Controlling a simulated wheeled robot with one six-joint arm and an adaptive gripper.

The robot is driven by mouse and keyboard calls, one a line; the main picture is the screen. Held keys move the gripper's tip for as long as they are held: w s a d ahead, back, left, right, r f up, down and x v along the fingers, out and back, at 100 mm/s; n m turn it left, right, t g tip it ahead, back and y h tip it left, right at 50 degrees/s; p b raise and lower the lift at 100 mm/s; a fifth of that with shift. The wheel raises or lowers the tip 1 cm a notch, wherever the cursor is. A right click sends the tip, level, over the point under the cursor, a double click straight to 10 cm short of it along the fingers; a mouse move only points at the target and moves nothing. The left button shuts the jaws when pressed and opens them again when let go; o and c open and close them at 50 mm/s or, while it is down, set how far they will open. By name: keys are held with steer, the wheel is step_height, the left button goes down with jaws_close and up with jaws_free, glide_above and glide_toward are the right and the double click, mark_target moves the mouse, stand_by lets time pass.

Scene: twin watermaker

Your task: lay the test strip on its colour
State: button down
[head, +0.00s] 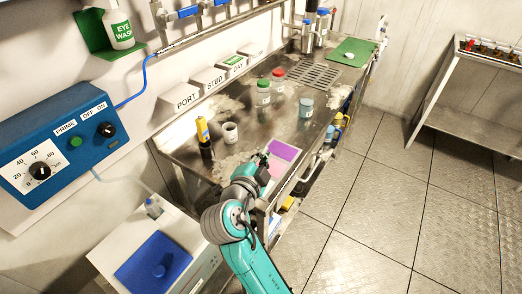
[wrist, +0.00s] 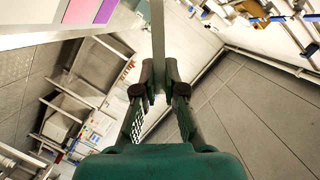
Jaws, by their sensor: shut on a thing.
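My gripper (wrist: 160,82) is shut on the test strip (wrist: 158,32), a thin pale grey strip that stands out beyond the fingertips in the wrist view. In the head view my gripper (head: 262,160) is over the near end of the bench, beside the colour card. The card shows a purple patch (head: 285,150) and a pink patch (head: 276,168). In the wrist view the pink patch (wrist: 82,10) and purple patch (wrist: 105,11) are at the top left, apart from the strip. The strip is too small to make out in the head view.
The steel bench (head: 240,105) holds a yellow-and-black device (head: 203,135), a white cup (head: 230,133), a green-capped jar (head: 263,93), a red-capped jar (head: 278,78) and a blue-grey cup (head: 306,107). A green mat (head: 353,52) lies at the far end.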

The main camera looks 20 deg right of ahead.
steer(key=shift+f, duration=3.15)
steer(key=c, duration=1.2)
jaws_free()
steer(key=shift+r, duration=0.1)
steer(key=shift+r, duration=4.4)
